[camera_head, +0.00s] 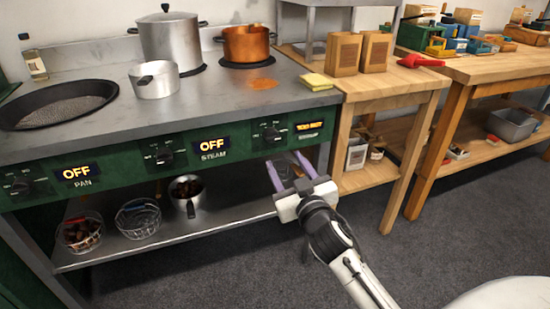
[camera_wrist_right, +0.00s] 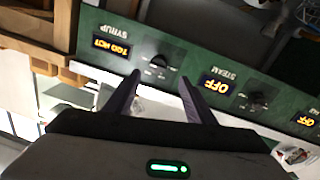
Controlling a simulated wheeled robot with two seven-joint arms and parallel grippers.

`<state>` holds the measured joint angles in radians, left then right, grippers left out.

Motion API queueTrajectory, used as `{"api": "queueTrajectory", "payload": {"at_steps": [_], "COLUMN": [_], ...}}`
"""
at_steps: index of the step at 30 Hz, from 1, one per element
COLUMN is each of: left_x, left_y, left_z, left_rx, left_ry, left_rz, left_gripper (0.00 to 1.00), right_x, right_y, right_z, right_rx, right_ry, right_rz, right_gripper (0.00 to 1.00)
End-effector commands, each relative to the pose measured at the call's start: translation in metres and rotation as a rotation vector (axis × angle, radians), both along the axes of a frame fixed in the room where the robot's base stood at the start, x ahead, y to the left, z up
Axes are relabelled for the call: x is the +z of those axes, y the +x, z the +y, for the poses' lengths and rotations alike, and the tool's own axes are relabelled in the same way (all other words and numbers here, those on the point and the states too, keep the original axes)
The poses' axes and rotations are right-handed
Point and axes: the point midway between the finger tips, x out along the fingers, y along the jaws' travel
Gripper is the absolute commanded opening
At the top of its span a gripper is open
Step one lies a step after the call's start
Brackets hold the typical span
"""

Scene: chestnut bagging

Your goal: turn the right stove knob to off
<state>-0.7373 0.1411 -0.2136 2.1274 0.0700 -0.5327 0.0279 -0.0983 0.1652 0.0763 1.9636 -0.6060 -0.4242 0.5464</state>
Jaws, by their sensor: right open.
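The right stove knob (camera_head: 271,133) is a dark knob on the green front panel, below the copper pot. The display beside it (camera_head: 309,126) is lit yellow; in the right wrist view the syrup display (camera_wrist_right: 112,47) appears upside down and seems to read TOO HOT. My right gripper (camera_head: 285,160) is open and empty, its two purple-grey fingers just below and in front of this knob. In the right wrist view the knob (camera_wrist_right: 158,63) lies just beyond and between the fingertips, apparently apart from them. My left gripper is not in view.
The steam knob (camera_head: 164,156) and pan knob (camera_head: 20,186) sit further left, their displays reading OFF. A copper pot (camera_head: 247,45) and steel pots stand on the stovetop (camera_head: 215,90). A lower shelf (camera_head: 160,228) holds baskets and a small pot. A wooden table (camera_head: 385,80) adjoins on the right.

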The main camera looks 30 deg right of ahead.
Motion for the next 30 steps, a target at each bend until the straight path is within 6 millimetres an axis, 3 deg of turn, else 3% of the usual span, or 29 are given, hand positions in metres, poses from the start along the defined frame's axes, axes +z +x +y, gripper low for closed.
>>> {"api": "queueTrajectory", "payload": {"at_steps": [18, 30], "left_x": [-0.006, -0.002], "left_y": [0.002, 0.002], "left_z": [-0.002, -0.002], "left_rx": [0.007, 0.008], "left_ry": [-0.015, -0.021], "left_rz": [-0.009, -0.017], "left_gripper": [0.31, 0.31], "right_x": [0.003, 0.003], "right_y": [0.09, 0.098], "right_z": [-0.03, -0.033], "right_rx": [-0.005, -0.005], "right_ry": [-0.004, -0.002], "right_rz": [-0.008, -0.007], "right_gripper": [0.5, 0.5]}}
